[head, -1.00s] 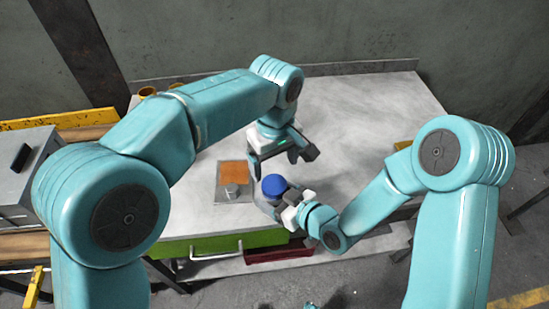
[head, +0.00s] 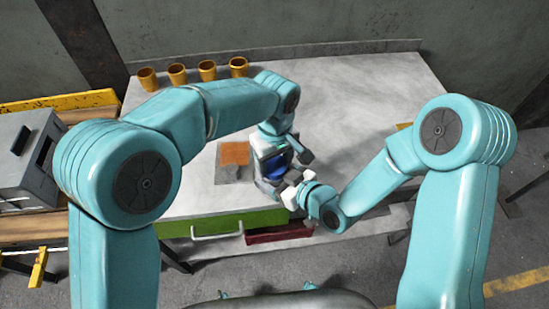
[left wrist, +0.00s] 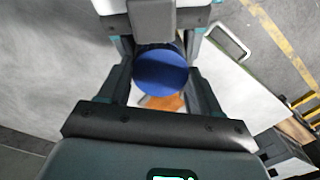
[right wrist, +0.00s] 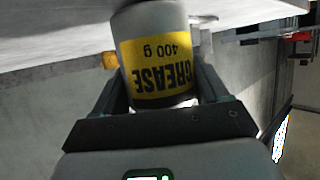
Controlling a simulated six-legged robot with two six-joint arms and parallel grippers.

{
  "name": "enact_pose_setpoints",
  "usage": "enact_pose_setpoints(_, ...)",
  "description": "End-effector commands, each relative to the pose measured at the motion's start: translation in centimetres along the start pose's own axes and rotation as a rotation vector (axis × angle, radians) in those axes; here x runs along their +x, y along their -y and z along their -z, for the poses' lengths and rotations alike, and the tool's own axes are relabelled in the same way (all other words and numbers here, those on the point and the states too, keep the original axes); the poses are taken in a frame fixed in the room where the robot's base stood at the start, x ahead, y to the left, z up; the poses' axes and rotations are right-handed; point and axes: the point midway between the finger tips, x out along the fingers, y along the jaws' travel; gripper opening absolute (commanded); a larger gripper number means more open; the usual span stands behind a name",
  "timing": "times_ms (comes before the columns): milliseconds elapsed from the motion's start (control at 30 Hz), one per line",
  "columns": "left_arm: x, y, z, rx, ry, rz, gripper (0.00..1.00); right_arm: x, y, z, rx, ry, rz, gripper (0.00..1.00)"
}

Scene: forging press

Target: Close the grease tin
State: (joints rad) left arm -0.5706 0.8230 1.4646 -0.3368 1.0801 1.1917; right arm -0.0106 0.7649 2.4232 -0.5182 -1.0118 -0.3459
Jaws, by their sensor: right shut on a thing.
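The grease tin's blue lid (head: 275,170) shows between my left gripper's fingers. It is a round blue cap (left wrist: 160,72) from above in the left wrist view. My left gripper (head: 283,163) points down over it, open, with one finger on each side; contact cannot be told. My right gripper (head: 281,190) is shut on the tin from the front right. In the right wrist view the grey grease tin (right wrist: 157,60) has a yellow label reading "GREASE 400 g", upside down in the picture. Whether the lid is seated on the tin is hidden by the fingers.
An orange square (head: 234,153) lies on a grey plate (head: 235,174) to the left of the tin. Several yellow cups (head: 208,70) stand along the table's back edge. A green drawer front (head: 215,223) is below.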

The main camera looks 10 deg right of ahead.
Motion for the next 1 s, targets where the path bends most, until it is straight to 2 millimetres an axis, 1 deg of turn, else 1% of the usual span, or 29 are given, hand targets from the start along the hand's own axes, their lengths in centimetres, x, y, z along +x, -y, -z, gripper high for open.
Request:
enact_pose_setpoints(133, -0.05, -0.03, 0.00, 0.022, 0.000, -0.001, 0.27, 0.00, -0.01, 0.13, -0.002, -0.003, 0.000, 0.00)
enact_pose_setpoints(300, -0.04, -0.04, 0.00, 0.223, -0.001, -0.001, 0.27, 0.00, -0.01, 0.12, -0.002, -0.003, 0.000, 0.00)
enact_pose_setpoints(367, -0.05, -0.05, 0.00, 0.269, -0.001, -0.001, 0.27, 0.00, 0.00, 0.12, -0.002, -0.003, 0.000, 0.00)
enact_pose_setpoints(633, -0.05, -0.06, 0.00, 0.286, -0.001, -0.002, 0.27, 0.00, 0.01, 0.11, -0.002, -0.003, 0.000, 0.00)
enact_pose_setpoints(667, -0.05, -0.06, -0.01, 0.286, -0.001, -0.002, 0.70, 0.00, 0.01, 0.11, -0.002, -0.003, 0.001, 0.00)
enact_pose_setpoints(700, -0.05, -0.06, -0.01, 0.285, -0.001, -0.002, 0.83, 0.00, 0.01, 0.11, -0.002, -0.003, 0.001, 0.00)
enact_pose_setpoints(733, -0.05, -0.06, -0.01, 0.285, -0.001, -0.002, 0.89, 0.00, 0.01, 0.11, -0.002, -0.003, 0.001, 0.00)
enact_pose_setpoints(1000, -0.12, -0.05, 0.00, 0.284, -0.001, -0.001, 0.89, 0.00, -0.01, 0.12, -0.002, -0.003, 0.000, 0.00)
